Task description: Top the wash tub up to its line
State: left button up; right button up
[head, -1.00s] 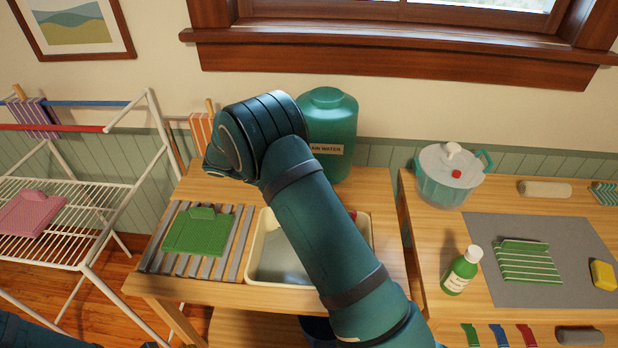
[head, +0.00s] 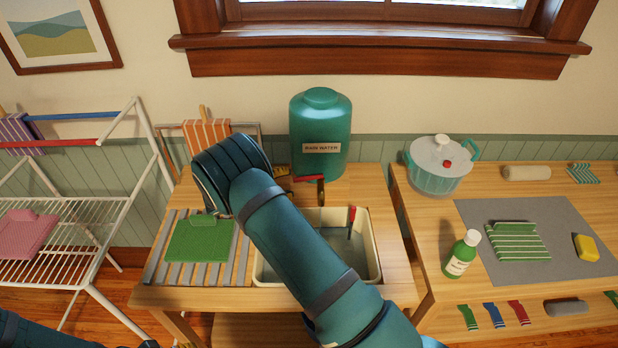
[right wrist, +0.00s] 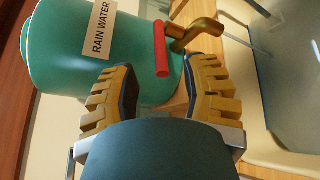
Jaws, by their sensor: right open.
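The cream wash tub (head: 373,262) sits in the wooden stand, with grey-blue water (head: 338,248) in it. My arm covers part of it. A red-topped upright piece (head: 351,215) stands at its right inner side; I cannot make out the line. Behind it is the green rain water tank (head: 320,112), with a brass tap (head: 321,190) and a red lever (head: 308,178). My right gripper (head: 282,171) is mostly hidden behind my arm, just left of the lever. In the right wrist view its open fingers (right wrist: 163,88) face the red lever (right wrist: 161,48), with nothing held. My left gripper is out of view.
A white drying rack (head: 90,200) stands further left. The right table holds a lidded pot (head: 438,165), a green bottle (head: 461,255) and a grey mat (head: 500,275).

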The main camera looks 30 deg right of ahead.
aim_at(303, 179)
jog(key=x, duration=0.8)
